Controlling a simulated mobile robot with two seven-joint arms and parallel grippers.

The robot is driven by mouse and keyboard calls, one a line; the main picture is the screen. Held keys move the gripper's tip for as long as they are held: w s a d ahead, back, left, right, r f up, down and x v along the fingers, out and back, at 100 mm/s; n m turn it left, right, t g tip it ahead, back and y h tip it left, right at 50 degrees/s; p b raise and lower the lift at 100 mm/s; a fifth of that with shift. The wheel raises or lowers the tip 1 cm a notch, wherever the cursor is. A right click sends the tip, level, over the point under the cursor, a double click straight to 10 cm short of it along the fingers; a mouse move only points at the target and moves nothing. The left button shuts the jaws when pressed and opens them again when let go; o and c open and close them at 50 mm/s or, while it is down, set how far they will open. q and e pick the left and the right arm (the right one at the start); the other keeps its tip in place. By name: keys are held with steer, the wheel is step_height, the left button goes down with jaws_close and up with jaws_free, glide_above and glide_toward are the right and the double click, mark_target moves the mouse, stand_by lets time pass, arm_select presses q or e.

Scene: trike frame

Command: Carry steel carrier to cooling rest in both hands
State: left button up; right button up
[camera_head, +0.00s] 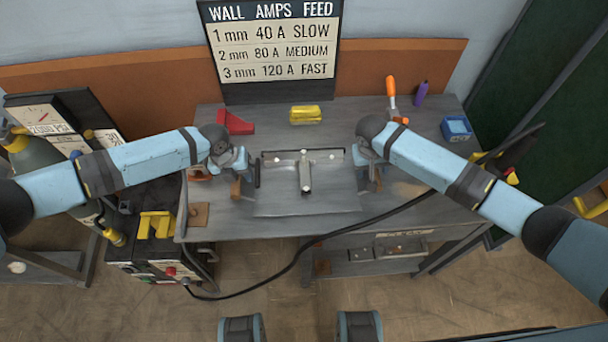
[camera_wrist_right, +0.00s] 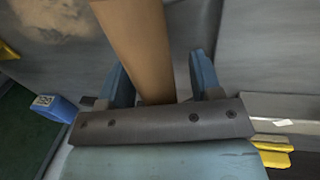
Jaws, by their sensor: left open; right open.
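The steel carrier (camera_head: 270,207) is a flat grey plate lying on the workbench, with a T-shaped metal tube frame (camera_head: 306,175) on it. My left gripper (camera_head: 240,178) is open at the carrier's left end, close to a brown handle (camera_head: 236,189). My right gripper (camera_head: 371,172) is open at the right end. In the right wrist view a brown bar-like handle (camera_wrist_right: 140,45) runs between the two blue fingers of this gripper (camera_wrist_right: 162,82), which are apart. Whether the fingers touch the handles cannot be told. I cannot make out which thing is the cooling rest.
The grey workbench (camera_head: 215,228) also bears a red block (camera_head: 234,123), a yellow block (camera_head: 305,115), an orange-handled tool (camera_head: 391,88) and a blue box (camera_head: 456,128). A black cable (camera_head: 300,262) hangs across the front. A welding machine (camera_head: 160,262) stands at left.

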arm_select(q)
jaws_close()
arm_select(e)
steer(key=c, duration=0.9)
jaws_close()
arm_select(q)
steer(key=shift+w+r, duration=0.1)
arm_select(e)
steer(key=shift+w+r, duration=0.1)
steer(key=shift+r, duration=0.05)
